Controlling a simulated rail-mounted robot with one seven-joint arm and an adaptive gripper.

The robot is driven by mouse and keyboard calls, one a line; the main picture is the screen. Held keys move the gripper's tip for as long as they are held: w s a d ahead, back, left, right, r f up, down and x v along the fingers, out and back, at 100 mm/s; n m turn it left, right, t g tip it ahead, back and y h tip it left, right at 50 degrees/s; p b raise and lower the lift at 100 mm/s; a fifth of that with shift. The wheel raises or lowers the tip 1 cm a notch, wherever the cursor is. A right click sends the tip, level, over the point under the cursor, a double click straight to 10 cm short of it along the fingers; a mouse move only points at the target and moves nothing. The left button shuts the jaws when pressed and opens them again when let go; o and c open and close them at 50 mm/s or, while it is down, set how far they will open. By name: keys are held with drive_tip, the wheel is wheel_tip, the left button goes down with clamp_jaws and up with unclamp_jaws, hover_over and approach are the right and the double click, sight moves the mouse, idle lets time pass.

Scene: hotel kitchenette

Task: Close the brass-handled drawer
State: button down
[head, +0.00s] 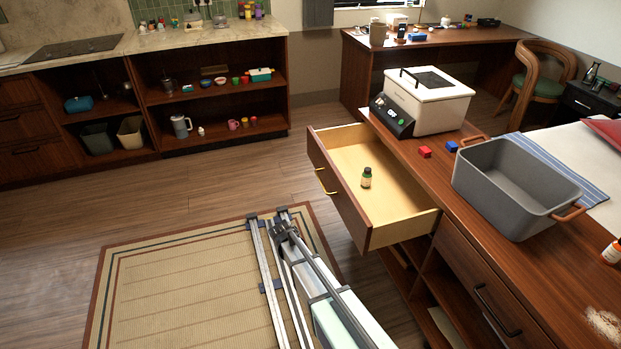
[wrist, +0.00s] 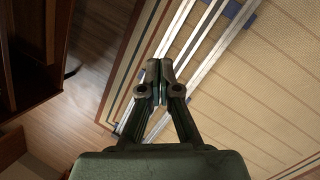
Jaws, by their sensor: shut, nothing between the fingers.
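The brass-handled drawer (head: 342,195) stands pulled far out of the wooden counter in the head view, its front facing left. Its brass handle (head: 325,183) is on the outer face of the front panel. My gripper (wrist: 159,70) is shut and empty in the wrist view, over the rails and the rug edge. The fingers touch neither drawer nor handle in the wrist view. I cannot make out the fingers clearly in the head view.
A grey bin (head: 515,185), a white-lidded appliance (head: 428,100), a red block (head: 425,152) and a blue block (head: 452,146) are on the counter. Another drawer with a dark handle (head: 497,312) is shut below. Wooden floor (head: 215,190) left of the drawer is clear.

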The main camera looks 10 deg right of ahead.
drive_tip(key=w+a+r+n+t+h, duration=0.15)
drive_tip(key=w+r+n, duration=0.25)
drive_tip(key=w+r, duration=0.45)
drive_tip(key=w+a+r+n+t+h, duration=0.1)
drive_tip(key=w+a+r+n+h, duration=0.15)
drive_tip(key=w+r, duration=0.6)
drive_tip(key=w+a+r+n+t+h, duration=0.1)
drive_tip(key=w+a+r+n, duration=0.3)
drive_tip(key=w+r, duration=0.5)
drive_tip(key=w+d+f+n+p, duration=0.2)
drive_tip(key=d+f, duration=0.5)
drive_tip(key=d, duration=0.5)
drive_tip(key=shift+w+d+g+h+p, duration=0.3)
drive_tip(key=shift+d+g+p, duration=0.1)
drive_tip(key=shift+p, duration=0.1)
drive_tip(key=shift+d, duration=0.1)
